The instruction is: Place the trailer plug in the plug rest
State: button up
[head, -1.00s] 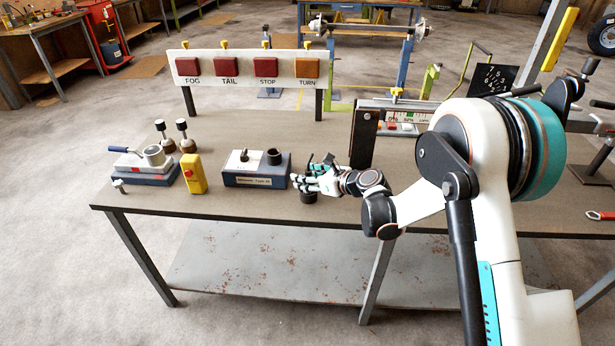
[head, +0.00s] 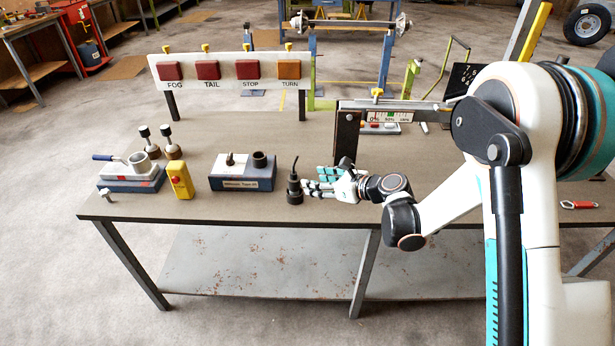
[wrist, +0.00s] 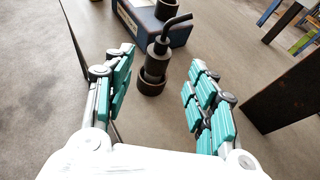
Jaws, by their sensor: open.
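The trailer plug (head: 294,181) is a dark cylinder with a bent cable stub on top. It stands upright in a short black round cup, which looks like the plug rest (head: 295,198), near the table's front edge. The wrist view shows the plug (wrist: 157,62) with its lower end inside the rest (wrist: 151,84). My gripper (head: 318,183) is just right of the plug, open and empty. In the wrist view its teal-padded fingers (wrist: 158,82) are spread wide, with the plug ahead between their tips and apart from them.
A blue box (head: 242,182) with a black socket (head: 260,160) stands left of the plug. A yellow switch box (head: 180,181) and a clamp-like fixture (head: 131,178) are farther left. A dark upright post (head: 347,138) stands behind my gripper. The lamp board (head: 230,71) is at the back.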

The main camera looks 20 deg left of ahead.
jog(key=shift+s+d+r, duration=0.2)
jog(key=shift+d, duration=0.3)
